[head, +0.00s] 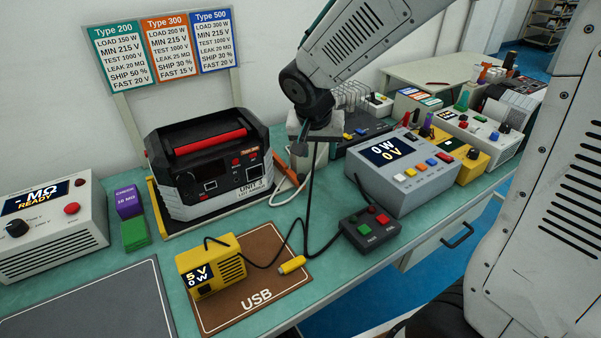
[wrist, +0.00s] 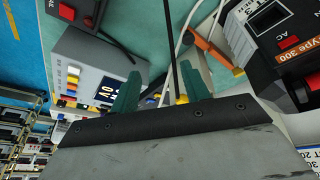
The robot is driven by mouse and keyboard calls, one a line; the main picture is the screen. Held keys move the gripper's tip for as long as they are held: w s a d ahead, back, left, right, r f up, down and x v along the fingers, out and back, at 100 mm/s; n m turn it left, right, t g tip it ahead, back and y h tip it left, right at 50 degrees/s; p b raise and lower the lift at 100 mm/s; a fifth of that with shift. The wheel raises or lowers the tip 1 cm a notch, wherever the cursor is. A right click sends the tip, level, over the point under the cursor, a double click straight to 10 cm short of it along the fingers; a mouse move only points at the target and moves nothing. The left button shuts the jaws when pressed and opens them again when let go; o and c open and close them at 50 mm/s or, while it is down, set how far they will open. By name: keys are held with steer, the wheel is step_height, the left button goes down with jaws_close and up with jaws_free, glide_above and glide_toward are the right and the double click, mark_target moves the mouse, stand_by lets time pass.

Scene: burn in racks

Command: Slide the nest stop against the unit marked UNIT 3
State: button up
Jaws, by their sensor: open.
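The unit marked UNIT 3 (head: 212,165) is a grey and black box with a red-striped handle. It stands upright in a black tray with a yellow edge (head: 158,212); its corner also shows in the wrist view (wrist: 290,45). An orange bar (head: 281,164), perhaps the nest stop, lies just right of the unit; in the wrist view the orange bar (wrist: 214,52) is apart from it. My gripper (head: 305,142) is above the bench, right of the unit. In the wrist view its green fingers (wrist: 160,92) are apart, with no object clearly held.
A grey 0 W 0 V meter (head: 400,172) and a black button box (head: 370,228) stand to the right. A yellow USB load (head: 211,266) sits on the brown mat (head: 280,297) in front, its cable looping below my gripper. A READY tester (head: 50,225) stands left.

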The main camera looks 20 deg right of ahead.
glide_toward(301, 176)
steer(key=shift+m+t, duration=0.3)
steer(key=shift+m, duration=0.2)
steer(key=x, duration=0.8)
steer(key=shift+s+d+f, duration=0.1)
steer(key=shift+s+f, duration=0.1)
